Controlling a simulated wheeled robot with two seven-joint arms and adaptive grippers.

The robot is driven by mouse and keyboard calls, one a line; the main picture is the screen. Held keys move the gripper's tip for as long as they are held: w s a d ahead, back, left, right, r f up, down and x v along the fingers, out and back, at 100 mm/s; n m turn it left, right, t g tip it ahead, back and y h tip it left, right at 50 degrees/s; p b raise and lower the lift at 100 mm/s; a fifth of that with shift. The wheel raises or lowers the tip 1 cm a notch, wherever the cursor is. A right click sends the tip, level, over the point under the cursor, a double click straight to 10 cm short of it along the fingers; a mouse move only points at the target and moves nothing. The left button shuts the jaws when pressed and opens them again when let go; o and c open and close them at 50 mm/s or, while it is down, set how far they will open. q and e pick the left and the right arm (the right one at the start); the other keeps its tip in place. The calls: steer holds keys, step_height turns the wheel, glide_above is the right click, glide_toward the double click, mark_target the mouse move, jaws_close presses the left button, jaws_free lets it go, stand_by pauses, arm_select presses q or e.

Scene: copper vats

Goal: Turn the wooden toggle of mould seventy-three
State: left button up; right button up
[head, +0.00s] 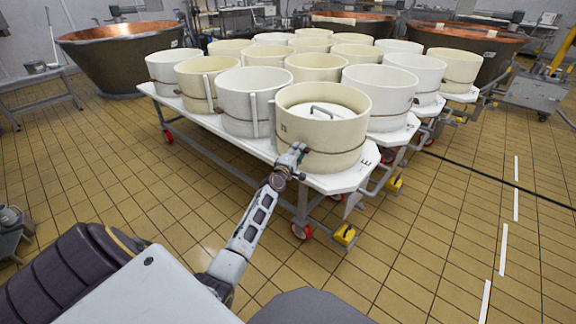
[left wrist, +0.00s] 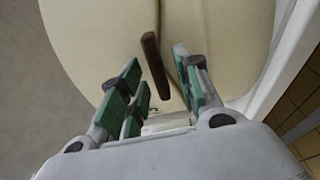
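The nearest cream mould (head: 345,149) stands at the front corner of a white-topped cart, with a cord around it and a white lid with a handle (head: 325,111) inside. A small dark mark is on its wall, too small to read as a number. My left gripper (head: 293,154) is at the mould's lower left side. In the left wrist view a brown wooden toggle (left wrist: 153,62) lies slanted against the cream mould wall (left wrist: 100,40). The green-padded fingers are apart on either side of the toggle, with gaps visible. My right gripper is out of view.
Several white and cream moulds (head: 248,95) crowd the carts behind and beside it. The cart top (head: 349,181) has a raised white edge close to my gripper. Copper vats (head: 120,55) stand behind.

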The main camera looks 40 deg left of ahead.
arm_select(q)
steer(key=s+d, duration=0.1)
steer(key=s, duration=0.9)
steer(key=shift+s+d, duration=0.35)
steer(key=shift+d, duration=0.05)
stand_by(0.5)
